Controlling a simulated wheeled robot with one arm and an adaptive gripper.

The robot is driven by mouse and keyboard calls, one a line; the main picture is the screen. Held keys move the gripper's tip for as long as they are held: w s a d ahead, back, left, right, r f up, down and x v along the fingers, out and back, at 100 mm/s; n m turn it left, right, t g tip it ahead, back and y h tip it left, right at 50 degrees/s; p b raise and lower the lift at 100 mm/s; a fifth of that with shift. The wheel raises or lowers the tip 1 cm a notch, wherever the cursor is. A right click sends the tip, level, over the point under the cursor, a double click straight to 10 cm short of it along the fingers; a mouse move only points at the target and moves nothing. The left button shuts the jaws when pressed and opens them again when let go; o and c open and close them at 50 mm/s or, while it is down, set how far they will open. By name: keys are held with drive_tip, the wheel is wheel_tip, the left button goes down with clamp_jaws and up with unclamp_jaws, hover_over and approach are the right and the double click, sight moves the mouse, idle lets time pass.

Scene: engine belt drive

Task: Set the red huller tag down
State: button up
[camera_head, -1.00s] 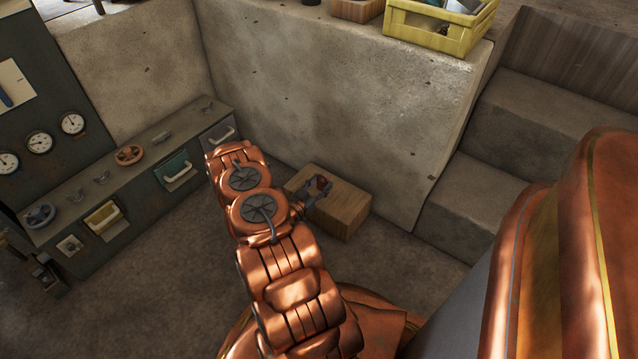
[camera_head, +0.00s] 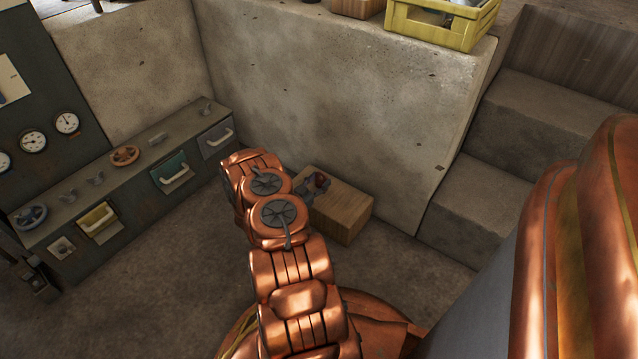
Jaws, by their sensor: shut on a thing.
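My gripper (camera_head: 316,187) is small and partly hidden behind my copper arm. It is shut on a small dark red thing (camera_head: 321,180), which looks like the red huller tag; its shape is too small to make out. The gripper and the red thing appear over the left part of the top of a wooden box (camera_head: 348,212) on the floor. I cannot tell whether the red thing touches the box.
A concrete wall (camera_head: 330,90) rises behind the box, with steps (camera_head: 470,200) to the right. A yellow crate (camera_head: 435,27) stands on the ledge. The floor between is clear.

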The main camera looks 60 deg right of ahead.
drive_tip(key=shift+f, duration=0.1)
drive_tip(key=o, duration=0.9)
drive_tip(key=shift+o, duration=0.2)
